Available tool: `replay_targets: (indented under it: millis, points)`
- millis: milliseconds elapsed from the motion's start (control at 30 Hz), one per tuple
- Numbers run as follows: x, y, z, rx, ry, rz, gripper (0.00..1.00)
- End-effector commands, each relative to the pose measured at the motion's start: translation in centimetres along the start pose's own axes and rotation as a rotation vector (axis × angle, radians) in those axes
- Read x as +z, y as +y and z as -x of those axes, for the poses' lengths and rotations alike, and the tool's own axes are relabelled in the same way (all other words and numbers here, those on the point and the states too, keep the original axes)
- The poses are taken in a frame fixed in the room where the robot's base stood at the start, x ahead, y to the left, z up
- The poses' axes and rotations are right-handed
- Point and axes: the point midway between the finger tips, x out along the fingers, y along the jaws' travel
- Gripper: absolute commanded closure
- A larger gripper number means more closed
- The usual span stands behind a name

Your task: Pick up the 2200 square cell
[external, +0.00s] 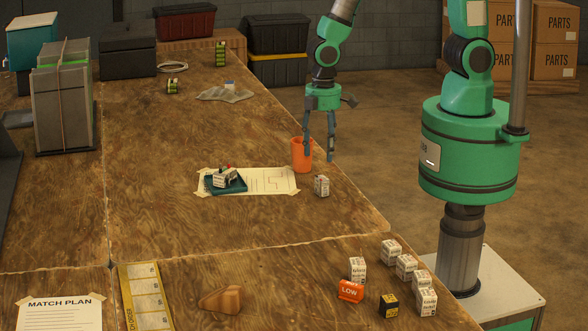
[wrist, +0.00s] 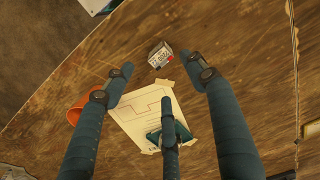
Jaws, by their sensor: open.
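A small white square cell (external: 321,186) with dark printing stands on the wooden bench, right of the taped paper sheet. In the wrist view this cell (wrist: 160,55) shows beyond the fingertips, with a red mark on one side; its label is too small to read surely. More white cells (external: 391,249) stand at the bench's front right; their numbers are unclear, so I cannot tell which is the 2200. My gripper (external: 319,158) is open and empty, pointing down above the bench, behind the lone cell and close to the orange cup.
The orange cup (external: 301,160) stands close by my fingers. A teal tray (external: 223,184) with objects on it rests on the paper sheet (external: 270,181). An orange LOW sign (external: 350,291) and a black-and-yellow block (external: 389,305) sit among the front cells. The middle left bench is clear.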

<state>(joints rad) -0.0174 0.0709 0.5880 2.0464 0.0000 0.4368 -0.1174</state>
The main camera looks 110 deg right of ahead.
Motion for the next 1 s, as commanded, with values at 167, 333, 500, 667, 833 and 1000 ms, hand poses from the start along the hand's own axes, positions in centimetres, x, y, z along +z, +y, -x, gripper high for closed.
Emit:
replay_targets:
  millis: [167, 333, 500, 667, 833, 1000]
  points:
    - [0.1, 0.0, -3.0, 0.0, -0.002, 0.0, 0.44]
    - [0.1, 0.0, -5.2, 0.0, -0.002, 0.0, 0.44]
    - [0.0, 0.0, -6.1, 0.0, 0.0, 0.0, 0.44]
    - [0.0, 0.0, -6.2, 0.0, 0.001, 0.0, 0.44]
    - [0.0, 0.0, -6.2, 0.0, 0.001, 0.0, 0.44]
    - [0.0, 0.0, -7.0, 0.0, -0.001, 0.0, 0.44]
